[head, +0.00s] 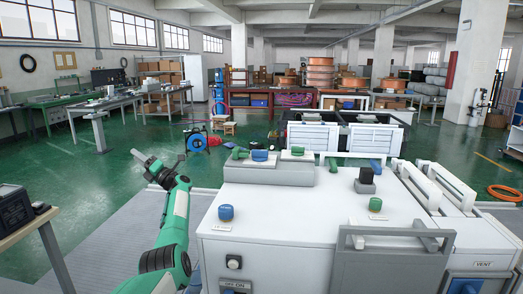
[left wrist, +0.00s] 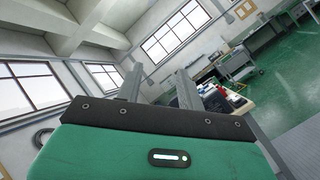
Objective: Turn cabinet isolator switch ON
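A white cabinet (head: 290,210) fills the lower right of the head view. Which way the switch is turned is too small to tell. My left gripper (head: 146,160) is raised left of the cabinet, well apart from the switch and touching nothing. In the left wrist view its two grey fingers (left wrist: 160,88) stand apart with nothing between them. My right gripper is in neither view.
The cabinet top carries a blue knob (head: 226,212), a green knob (head: 375,204), a black block (head: 366,178) and a grey raised box (head: 270,173). A grey handle frame (head: 395,240) stands at the front right. A wooden table (head: 22,228) is at the left. Floor left of the cabinet is free.

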